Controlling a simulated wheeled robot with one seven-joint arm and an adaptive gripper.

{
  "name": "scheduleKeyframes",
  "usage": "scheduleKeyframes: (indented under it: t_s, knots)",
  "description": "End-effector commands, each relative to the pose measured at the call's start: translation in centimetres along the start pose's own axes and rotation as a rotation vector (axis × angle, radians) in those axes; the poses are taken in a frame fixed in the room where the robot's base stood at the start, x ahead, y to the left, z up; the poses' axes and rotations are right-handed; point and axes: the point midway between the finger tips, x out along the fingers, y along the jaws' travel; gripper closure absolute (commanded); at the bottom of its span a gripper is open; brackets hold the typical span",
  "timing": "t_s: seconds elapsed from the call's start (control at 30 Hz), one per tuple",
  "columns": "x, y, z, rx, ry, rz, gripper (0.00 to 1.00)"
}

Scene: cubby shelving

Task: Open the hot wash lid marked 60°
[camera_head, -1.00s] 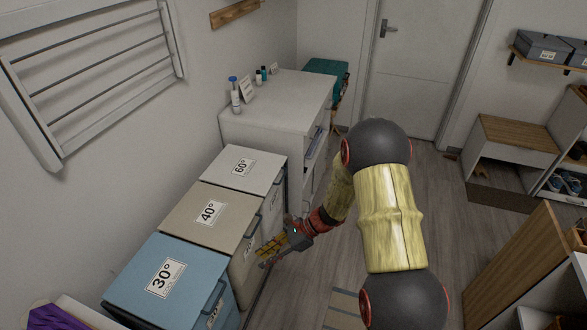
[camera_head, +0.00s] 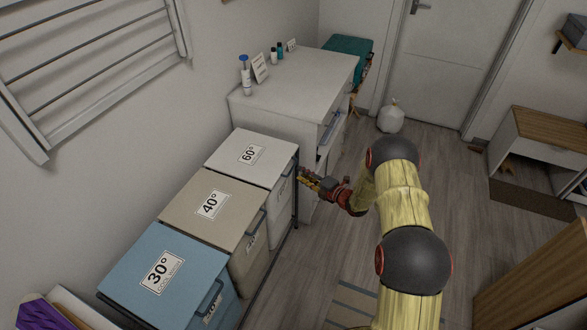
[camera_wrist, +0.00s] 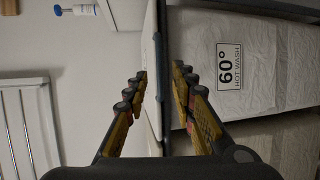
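The white 60° lid (camera_head: 262,170) is closed on the farthest of the laundry bins, with a 60° label on top. My gripper (camera_head: 307,178) is at its front edge, on the aisle side. In the wrist view my gripper (camera_wrist: 160,76) has its fingers spread either side of a dark bar (camera_wrist: 160,50) along the lid's edge. I cannot tell whether they touch it. The pale bin front (camera_wrist: 260,92) with its 60° hot wash label is to the right there. The lid's top appears only as a thin strip.
The beige 40° lid (camera_head: 186,207) and blue 30° lid (camera_head: 190,259) are closed and nearer. A white cabinet (camera_head: 310,85) with bottles on top stands just beyond the 60° bin. The floor (camera_head: 330,250) to the right is clear beside the bins.

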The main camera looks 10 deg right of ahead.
Motion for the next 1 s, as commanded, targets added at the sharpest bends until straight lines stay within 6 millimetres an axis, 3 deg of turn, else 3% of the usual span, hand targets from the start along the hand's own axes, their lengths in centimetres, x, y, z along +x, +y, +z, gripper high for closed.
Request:
scheduleKeyframes:
  t_s: [0.2, 0.43, 0.83, 1.0]
  knots:
    - [3.5, -0.2, -0.2, -0.005, 0.004, 0.000, 0.74]
    - [6.2, -0.1, -0.2, -0.005, 0.003, 0.000, 0.74]
    - [6.9, 0.1, -0.1, -0.005, 0.002, 0.000, 0.75]
    - [6.9, 0.0, -0.1, -0.005, 0.002, 0.000, 0.84]
